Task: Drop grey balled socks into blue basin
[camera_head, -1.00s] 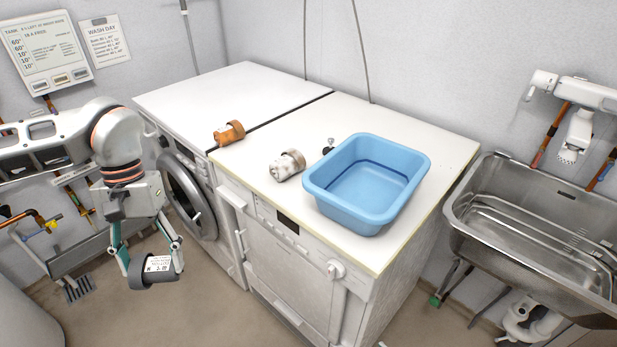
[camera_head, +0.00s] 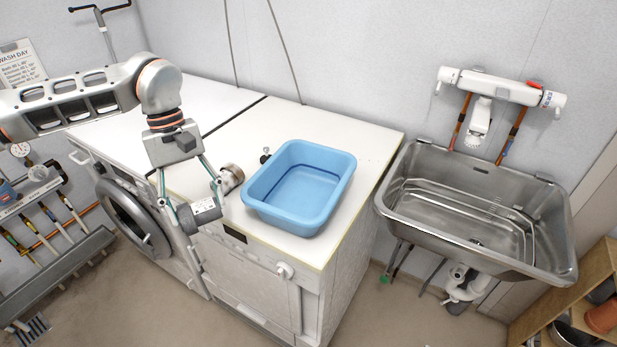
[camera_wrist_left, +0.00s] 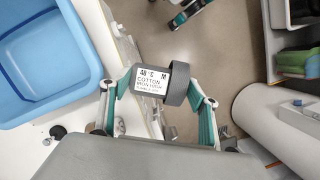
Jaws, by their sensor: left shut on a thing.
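The grey balled socks (camera_head: 186,221) are a dark grey roll with a white label band. My left gripper (camera_head: 196,208) is shut on them, holding them in front of the white machine top's front edge, to the left of the basin. In the left wrist view the grey socks (camera_wrist_left: 177,83) sit between the two teal fingers, label showing. The blue basin (camera_head: 262,209) stands on the machine top and looks empty. It also shows in the left wrist view (camera_wrist_left: 75,70) at upper left, apart from the socks. A small teal and dark part at that view's top edge may be my right gripper.
A whitish roll with a brown band (camera_head: 231,176) lies on the machine top (camera_head: 375,146), partly behind my gripper. A small dark knobbed object (camera_head: 265,155) is beside the basin. A steel sink (camera_head: 470,205) with a wall tap stands to the right.

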